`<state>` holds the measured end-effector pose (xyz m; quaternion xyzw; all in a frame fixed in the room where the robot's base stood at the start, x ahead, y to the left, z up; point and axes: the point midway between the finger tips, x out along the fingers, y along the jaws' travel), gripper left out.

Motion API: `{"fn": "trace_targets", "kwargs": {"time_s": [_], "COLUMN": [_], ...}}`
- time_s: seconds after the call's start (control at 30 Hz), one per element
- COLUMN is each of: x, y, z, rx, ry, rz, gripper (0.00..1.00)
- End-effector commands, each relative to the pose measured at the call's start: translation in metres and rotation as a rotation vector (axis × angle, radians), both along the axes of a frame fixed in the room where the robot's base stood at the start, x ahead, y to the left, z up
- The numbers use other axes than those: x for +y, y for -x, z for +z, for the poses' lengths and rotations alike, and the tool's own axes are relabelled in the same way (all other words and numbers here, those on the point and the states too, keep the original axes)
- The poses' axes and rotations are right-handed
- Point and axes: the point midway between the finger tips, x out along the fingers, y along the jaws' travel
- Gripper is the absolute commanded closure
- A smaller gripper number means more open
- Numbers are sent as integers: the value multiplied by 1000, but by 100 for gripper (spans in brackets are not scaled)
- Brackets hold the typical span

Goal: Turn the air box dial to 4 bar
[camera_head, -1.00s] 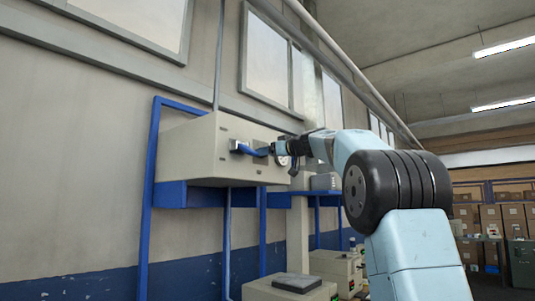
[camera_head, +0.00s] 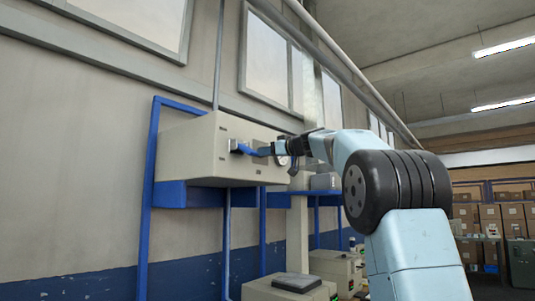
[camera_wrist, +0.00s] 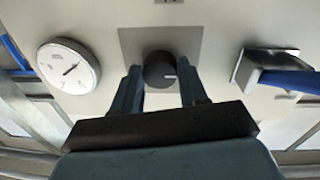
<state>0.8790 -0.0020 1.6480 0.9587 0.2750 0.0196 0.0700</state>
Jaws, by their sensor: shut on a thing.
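The air box (camera_head: 222,135) is a beige box on a blue wall frame in the head view. Its face fills the wrist view, with a dark round dial (camera_wrist: 159,70) on a grey plate (camera_wrist: 188,42).
A blue lever (camera_wrist: 290,80) on a metal bracket stands out to the right of the dial in the wrist view. Beige cabinets (camera_head: 335,268) stand below the box, and shelves with cartons (camera_head: 492,215) are far right.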

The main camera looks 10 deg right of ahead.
Motion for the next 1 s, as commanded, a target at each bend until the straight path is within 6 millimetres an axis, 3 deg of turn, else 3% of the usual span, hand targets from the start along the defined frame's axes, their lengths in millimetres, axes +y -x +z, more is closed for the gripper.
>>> {"fn": "trace_targets", "kwargs": {"time_s": [0.37, 1.0], "x": [1, 0], "y": [0, 0], "z": [0, 2], "rx": [107, 459], "ry": [-147, -631], "rz": [3, 1], "gripper": [88, 88]}}
